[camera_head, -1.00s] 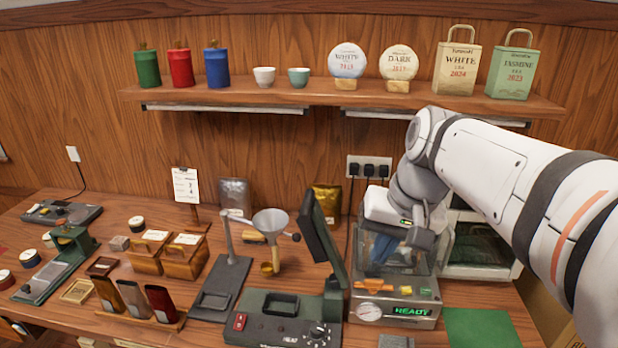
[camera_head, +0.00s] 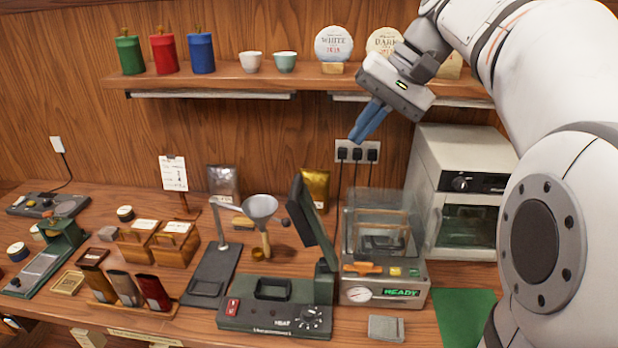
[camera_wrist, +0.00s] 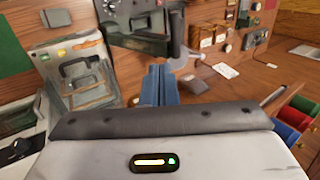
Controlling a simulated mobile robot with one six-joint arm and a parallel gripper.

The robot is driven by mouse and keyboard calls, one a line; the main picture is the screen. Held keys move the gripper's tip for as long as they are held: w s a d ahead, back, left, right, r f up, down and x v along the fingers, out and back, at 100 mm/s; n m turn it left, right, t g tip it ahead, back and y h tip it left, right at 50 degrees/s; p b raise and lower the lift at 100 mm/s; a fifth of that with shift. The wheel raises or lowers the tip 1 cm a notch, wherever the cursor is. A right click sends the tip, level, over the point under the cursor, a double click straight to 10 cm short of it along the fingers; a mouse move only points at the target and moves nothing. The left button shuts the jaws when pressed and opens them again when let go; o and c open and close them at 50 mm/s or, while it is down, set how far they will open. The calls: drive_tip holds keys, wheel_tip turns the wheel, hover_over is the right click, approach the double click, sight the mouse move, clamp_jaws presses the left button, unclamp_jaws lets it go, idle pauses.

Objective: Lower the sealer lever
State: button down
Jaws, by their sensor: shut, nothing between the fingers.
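The sealer (camera_head: 270,318) is a dark green unit with a red switch and a HEAT dial at the front of the bench. It also shows at the top of the wrist view (camera_wrist: 135,20). Its lever (camera_head: 312,215) stands raised, tilted up and back from the hinge at the unit's right side. My gripper (camera_head: 360,136) has blue fingers, closed together with nothing between them. It hangs in the air in front of the wall and shelf, up and to the right of the lever, apart from it. The closed fingers also show in the wrist view (camera_wrist: 159,80).
A clear-lidded machine reading READY (camera_head: 388,294) stands right of the sealer, with a white oven (camera_head: 465,160) behind it. A stand (camera_head: 222,225) and a funnel (camera_head: 261,207) are left of the lever. The shelf (camera_head: 220,82) runs behind my gripper.

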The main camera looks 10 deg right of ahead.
drive_tip(key=a+r+p+x, duration=0.1)
drive_tip(key=x, duration=1.2)
drive_tip(key=shift+w+a+p, duration=0.15)
drive_tip(key=shift+a+p, duration=0.15)
